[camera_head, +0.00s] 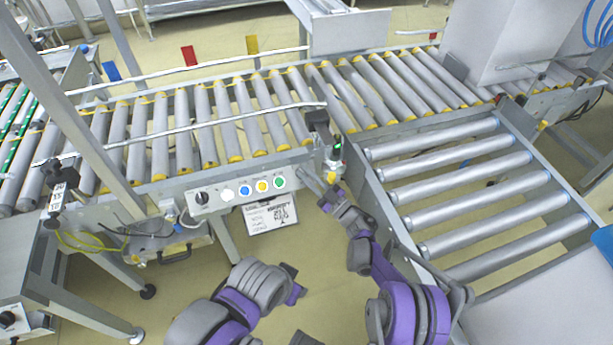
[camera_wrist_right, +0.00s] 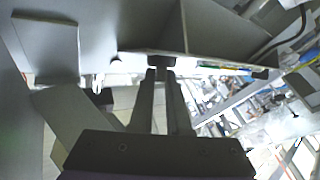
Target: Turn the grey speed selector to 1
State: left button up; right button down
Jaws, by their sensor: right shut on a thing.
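My right gripper (camera_head: 329,178) reaches up to the conveyor frame, right of the button panel. In the right wrist view its fingers (camera_wrist_right: 160,78) are shut on a small dark grey piece (camera_wrist_right: 161,64) at the grey frame, which I take to be the grey speed selector. Its setting and any numbers are not readable. In the head view the piece is hidden by the gripper and frame. A black rotary knob (camera_head: 202,197) sits apart at the left end of the button panel. My left arm (camera_head: 240,300) is low, away from the conveyor; its gripper's opening cannot be made out.
The button panel (camera_head: 237,192) carries white, blue, yellow and green buttons, with a hanging label (camera_head: 270,215) below. A roller conveyor (camera_head: 180,130) runs behind it. A second roller section (camera_head: 480,190) lies right of my right arm. The floor below the panel is clear.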

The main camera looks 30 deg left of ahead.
dwell(0.3)
jog(key=c, duration=0.9)
grip_release()
